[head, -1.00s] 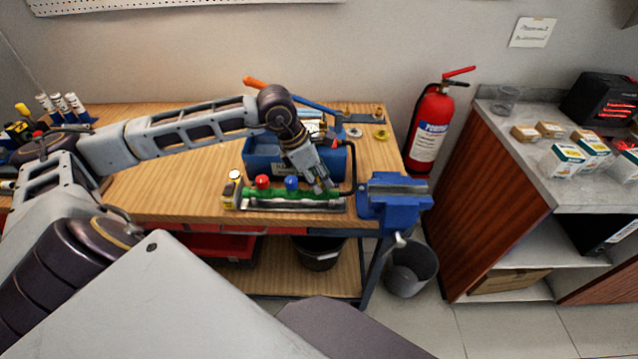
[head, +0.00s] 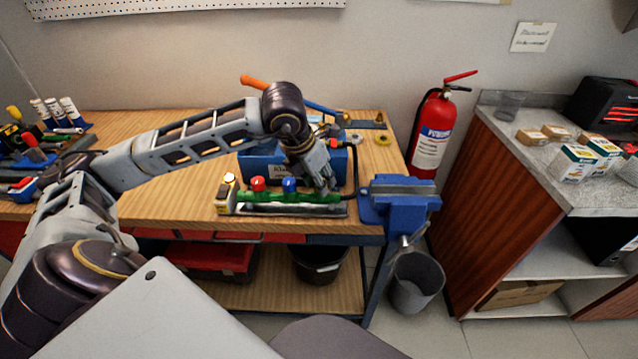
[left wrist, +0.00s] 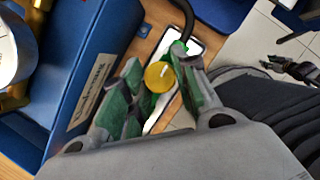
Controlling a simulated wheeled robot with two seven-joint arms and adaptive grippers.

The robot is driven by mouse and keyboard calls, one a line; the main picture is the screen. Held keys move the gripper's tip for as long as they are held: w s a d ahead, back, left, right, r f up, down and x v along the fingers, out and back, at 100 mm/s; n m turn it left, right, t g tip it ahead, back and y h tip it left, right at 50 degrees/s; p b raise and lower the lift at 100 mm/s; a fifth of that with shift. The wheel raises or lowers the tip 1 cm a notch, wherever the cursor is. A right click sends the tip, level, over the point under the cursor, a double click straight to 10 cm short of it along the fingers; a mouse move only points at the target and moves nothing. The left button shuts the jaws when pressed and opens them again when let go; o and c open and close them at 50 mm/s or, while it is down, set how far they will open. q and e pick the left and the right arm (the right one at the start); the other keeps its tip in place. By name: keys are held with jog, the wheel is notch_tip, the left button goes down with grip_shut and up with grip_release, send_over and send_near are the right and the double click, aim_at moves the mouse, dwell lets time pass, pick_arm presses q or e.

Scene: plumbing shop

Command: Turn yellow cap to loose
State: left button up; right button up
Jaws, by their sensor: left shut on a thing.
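A green manifold (head: 320,197) lies along the front of the wooden bench, with a red cap (head: 258,184) and a blue cap (head: 290,184) on top. My left gripper (head: 325,188) reaches down over the manifold's right end and hides the yellow cap in the head view. In the left wrist view the round yellow cap (left wrist: 159,76), with a pale mark on it, sits between the green-padded fingers of my left gripper (left wrist: 158,84). The gripper is shut on it. My right gripper cannot be made out.
A blue toolbox (head: 262,164) stands just behind the manifold, and a blue vise (head: 400,202) is at its right, on the bench edge. The left-middle bench top (head: 165,195) is clear.

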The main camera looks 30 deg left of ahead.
pick_arm(q)
jog(key=n+y+b, duration=0.1)
jog(key=n, duration=0.1)
jog(key=shift+d+n, duration=0.1)
jog(key=shift+n, duration=0.3)
jog(key=shift+n+y, duration=0.7)
jog(key=shift+n, duration=1)
pick_arm(e)
jog(key=shift+w+a+r, duration=0.6)
jog(key=shift+w+r, duration=0.1)
jog(key=shift+w, duration=0.05)
jog(key=shift+w+a+r, duration=0.55)
jog(key=shift+w+r, duration=0.15)
jog(key=shift+w, duration=0.05)
pick_arm(q)
jog(key=o, duration=1)
jog(key=shift+r, duration=0.1)
jog(key=v, duration=1.1)
jog(key=shift+r, duration=0.35)
jog(key=shift+d, duration=0.15)
jog(key=shift+r, duration=0.1)
